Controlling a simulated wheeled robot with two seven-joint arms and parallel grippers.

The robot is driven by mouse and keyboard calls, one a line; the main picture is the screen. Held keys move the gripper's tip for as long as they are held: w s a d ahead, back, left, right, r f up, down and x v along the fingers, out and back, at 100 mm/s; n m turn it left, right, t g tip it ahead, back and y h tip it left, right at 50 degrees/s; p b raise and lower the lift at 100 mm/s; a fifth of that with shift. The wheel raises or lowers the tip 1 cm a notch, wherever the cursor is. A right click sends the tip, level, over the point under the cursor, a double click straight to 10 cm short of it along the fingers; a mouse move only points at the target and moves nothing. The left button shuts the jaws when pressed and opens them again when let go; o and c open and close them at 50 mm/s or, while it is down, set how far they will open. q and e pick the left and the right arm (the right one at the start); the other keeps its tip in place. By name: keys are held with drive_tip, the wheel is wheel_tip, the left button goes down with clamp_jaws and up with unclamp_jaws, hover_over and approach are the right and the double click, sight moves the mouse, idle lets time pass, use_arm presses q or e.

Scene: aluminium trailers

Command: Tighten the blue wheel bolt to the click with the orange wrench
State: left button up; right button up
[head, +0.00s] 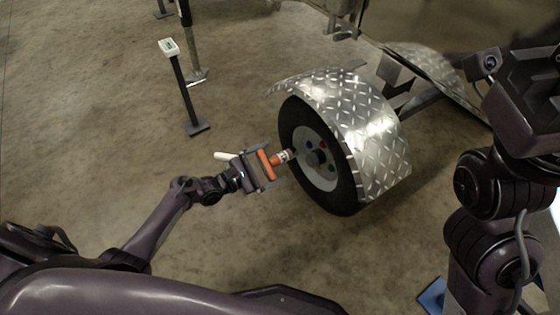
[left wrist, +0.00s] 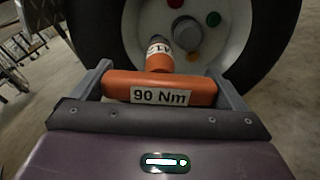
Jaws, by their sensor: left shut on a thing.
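The orange wrench (head: 266,165) is a T-handled tool; its crossbar (left wrist: 160,90) carries a "90 Nm" label in the left wrist view. My left gripper (head: 266,170) is shut on this crossbar, one finger at each end. The wrench's stem points at the light grey wheel rim (head: 319,178), with its tip at the left part of the rim. I cannot tell whether it is seated on a bolt.
The black tyre (head: 345,203) sits under a diamond-plate fender (head: 350,115) of the trailer. Green (left wrist: 213,19) and orange (left wrist: 190,57) bolts are near the hub. A post with a small white panel (head: 169,46) stands behind left. The floor between post and wheel is clear.

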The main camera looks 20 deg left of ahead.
use_arm(q)
drive_tip(key=shift+s+a+f+t, duration=0.1)
drive_tip(key=shift+a+f+t, duration=0.2)
drive_tip(key=shift+f, duration=0.25)
drive_tip(key=shift+s+r, duration=0.1)
